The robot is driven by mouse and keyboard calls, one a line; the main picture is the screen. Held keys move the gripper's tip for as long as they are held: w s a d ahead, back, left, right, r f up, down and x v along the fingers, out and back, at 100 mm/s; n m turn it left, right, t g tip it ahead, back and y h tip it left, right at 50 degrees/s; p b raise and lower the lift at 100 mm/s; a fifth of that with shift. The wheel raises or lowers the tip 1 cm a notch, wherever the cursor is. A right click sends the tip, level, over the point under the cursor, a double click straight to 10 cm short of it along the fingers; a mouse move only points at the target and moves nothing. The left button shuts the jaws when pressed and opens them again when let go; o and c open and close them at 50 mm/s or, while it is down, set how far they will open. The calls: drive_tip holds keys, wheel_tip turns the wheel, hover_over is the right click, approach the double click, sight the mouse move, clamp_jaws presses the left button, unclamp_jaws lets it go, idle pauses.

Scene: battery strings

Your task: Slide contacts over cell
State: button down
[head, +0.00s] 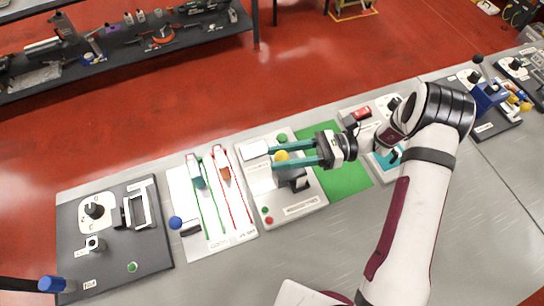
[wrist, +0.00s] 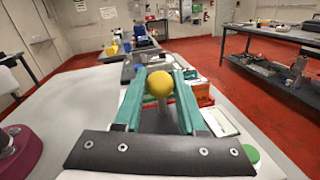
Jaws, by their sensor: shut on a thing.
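My gripper (head: 276,158), with two long teal fingers, is shut on a yellow ball knob (head: 281,156), one finger on each side of it. The knob and fingers also show in the wrist view, where the knob (wrist: 159,84) sits on a grey stem between the fingers. The knob belongs to a white fixture plate (head: 293,208) with a raised white block (head: 259,178) at its left. A dark part (head: 299,182) stands just below the lower finger. I cannot make out the contacts or a cell under the fingers.
Left of the fixture lies a white board (head: 225,237) with green and red lines and small holders. A dark plate (head: 150,258) with a black knob is farther left. A green mat (head: 345,178) lies right of the fixture. More stations stand at the far right.

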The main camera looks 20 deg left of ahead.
drive_tip(key=shift+w+d, duration=0.1)
drive_tip(key=c, duration=0.5)
unclamp_jaws()
drive_tip(key=v, duration=1.5)
drive_tip(key=shift+w+d, duration=0.15)
drive_tip(key=shift+d, duration=0.1)
